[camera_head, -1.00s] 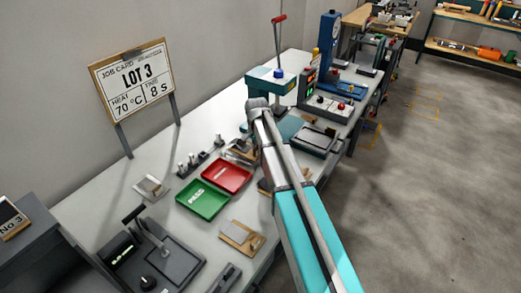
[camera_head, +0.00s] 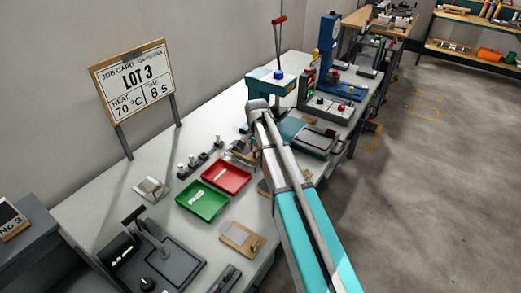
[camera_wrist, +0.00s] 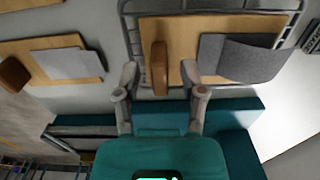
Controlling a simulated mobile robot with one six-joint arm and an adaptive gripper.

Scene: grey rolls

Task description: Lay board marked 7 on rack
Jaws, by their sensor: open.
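In the wrist view a wooden board (camera_wrist: 185,30) with a grey sheet (camera_wrist: 246,58) on its right part lies over a wire rack (camera_wrist: 134,42). The board's upright wooden handle (camera_wrist: 160,66) stands between the two fingers of my gripper (camera_wrist: 159,75). The fingers are open, one on each side of the handle, with gaps showing. No number can be read on this board. In the head view my arm partly hides the gripper and the rack.
Another board (camera_wrist: 38,75) with a pale sheet lies at left in the wrist view. In the head view a green tray (camera_head: 185,208), a red tray (camera_head: 213,186) and another board (camera_head: 232,236) are on the bench. A teal press (camera_head: 270,88) stands behind my arm.

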